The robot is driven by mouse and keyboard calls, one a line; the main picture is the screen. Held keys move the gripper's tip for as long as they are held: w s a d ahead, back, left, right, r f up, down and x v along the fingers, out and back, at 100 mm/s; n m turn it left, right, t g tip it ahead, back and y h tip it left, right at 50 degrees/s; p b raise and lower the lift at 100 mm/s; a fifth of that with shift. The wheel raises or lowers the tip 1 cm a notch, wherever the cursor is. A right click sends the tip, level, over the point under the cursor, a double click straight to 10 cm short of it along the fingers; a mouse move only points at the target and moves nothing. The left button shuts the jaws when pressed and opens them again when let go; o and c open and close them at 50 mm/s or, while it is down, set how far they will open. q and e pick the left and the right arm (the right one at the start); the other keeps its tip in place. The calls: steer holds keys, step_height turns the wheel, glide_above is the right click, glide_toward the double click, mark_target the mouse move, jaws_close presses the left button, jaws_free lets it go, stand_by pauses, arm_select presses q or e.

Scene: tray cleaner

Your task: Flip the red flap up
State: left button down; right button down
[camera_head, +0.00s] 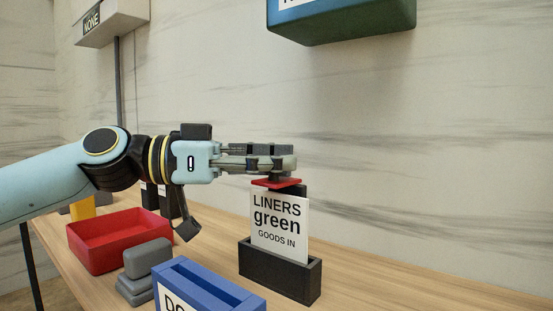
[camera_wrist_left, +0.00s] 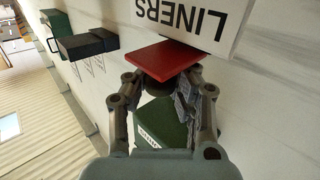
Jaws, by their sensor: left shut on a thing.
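The red flap (camera_head: 276,183) is a small flat plate at the top of a white sign (camera_head: 279,227) reading "LINERS green GOODS IN". The flap lies roughly level, slightly tilted. My left gripper (camera_head: 287,160) is just above it, its fingers pointing right. In the left wrist view the red flap (camera_wrist_left: 166,60) shows beyond my left fingertips (camera_wrist_left: 164,82), with a dark round part of it between them. The left gripper is shut on that part. The fingers hide some of the flap in the head view. My right gripper is not in view.
The sign stands in a black holder (camera_head: 278,276) on the wooden table. Left of it are a red tray (camera_head: 118,239), grey blocks (camera_head: 146,258) and a blue box (camera_head: 207,284). A blue-green box (camera_head: 345,22) hangs above on the wall. The table right of the holder is clear.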

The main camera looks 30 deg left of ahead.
arm_select(q)
steer(key=shift+w+r+n+y+p, duration=0.2)
steer(key=shift+r+n+y+p, duration=0.1)
steer(key=shift+r+n+p, duration=0.25)
steer(key=w+n+g+y+p, duration=0.1)
steer(key=p, duration=0.2)
steer(key=w+r+n+g+p, duration=0.1)
steer(key=g+p, duration=0.1)
steer(key=p, duration=0.2)
steer(key=n+g+y+p, duration=0.1)
steer(key=p, duration=0.3)
steer(key=shift+w+d+r+n+g+y, duration=0.2)
steer(key=shift+w+r+n+g+y, duration=0.1)
steer(key=shift+w+r+g, duration=0.1)
steer(key=shift+w+d+f+n+g+y+p, duration=0.1)
steer(key=shift+w+f+n+g+y+p, duration=0.55)
steer(key=shift+g+p, duration=1.2)
steer(key=shift+w+d+f+n+g+p, duration=0.1)
steer(key=shift+w+f+n+g+p, duration=0.25)
steer(key=shift+w+n+g+p, duration=1.35)
steer(key=shift+s+f+n+g+y+p, duration=0.35)
steer(key=shift+g+p, duration=0.8)
steer(key=shift+p, duration=1.65)
steer(key=shift+w+f, duration=0.2)
steer(key=shift+w, duration=0.05)
steer(key=c, duration=1)
jaws_free()
steer(key=shift+f, duration=0.1)
steer(key=shift+c, duration=0.2)
